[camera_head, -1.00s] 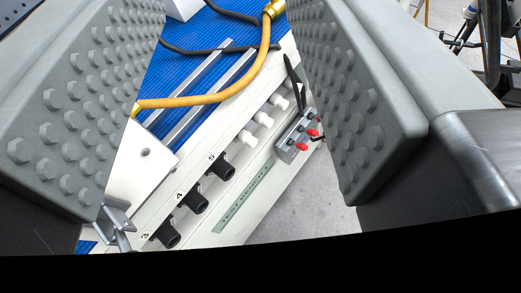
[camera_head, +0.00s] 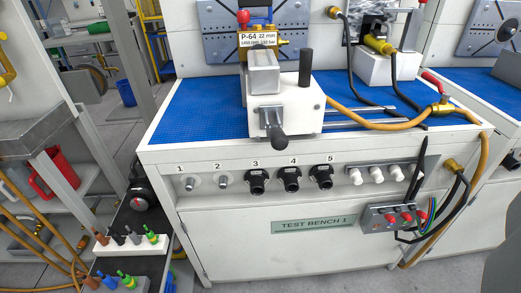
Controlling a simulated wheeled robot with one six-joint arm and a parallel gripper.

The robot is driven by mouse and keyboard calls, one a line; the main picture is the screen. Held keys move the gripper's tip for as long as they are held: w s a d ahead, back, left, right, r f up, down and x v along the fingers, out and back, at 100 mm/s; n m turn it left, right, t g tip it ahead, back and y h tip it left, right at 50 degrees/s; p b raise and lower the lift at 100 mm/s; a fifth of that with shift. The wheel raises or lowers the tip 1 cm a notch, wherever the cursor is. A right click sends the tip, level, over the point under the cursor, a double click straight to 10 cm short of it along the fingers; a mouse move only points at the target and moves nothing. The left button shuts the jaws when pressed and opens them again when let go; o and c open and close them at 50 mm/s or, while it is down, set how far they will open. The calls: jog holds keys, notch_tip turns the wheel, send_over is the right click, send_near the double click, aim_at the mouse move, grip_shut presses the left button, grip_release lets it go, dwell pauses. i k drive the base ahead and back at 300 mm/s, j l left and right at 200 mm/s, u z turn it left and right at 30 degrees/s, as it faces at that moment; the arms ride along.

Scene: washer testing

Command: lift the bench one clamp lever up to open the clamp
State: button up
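The bench labelled TEST BENCH 1 (camera_head: 231,247) stands in the middle of the view. A clamp with a white body (camera_head: 302,115) and a grey jaw block (camera_head: 263,78) sits on its blue top near the front edge. A dark lever with a rounded end (camera_head: 277,140) hangs down at the clamp's front, over the bench edge. A black cylindrical handle (camera_head: 306,67) stands upright at the clamp's right. I cannot tell which of the two is the clamp lever. My gripper's fingers are not in view, so nothing shows whether it is open or shut.
Black knobs numbered 3 to 5 (camera_head: 292,179) and white knobs (camera_head: 376,175) line the front panel. A yellow hose (camera_head: 372,125) crosses the top at right. A grey box with red connectors (camera_head: 396,218) hangs at front right. A cart (camera_head: 152,238) with colored fittings stands left.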

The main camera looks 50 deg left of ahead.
aim_at(279, 141)
jog(key=k+j+z, duration=0.25)
jog(key=k+j, duration=0.45)
jog(key=k, duration=0.15)
jog(key=j, duration=0.65)
jog(key=k+j+z, duration=0.15)
jog(key=j, duration=0.5)
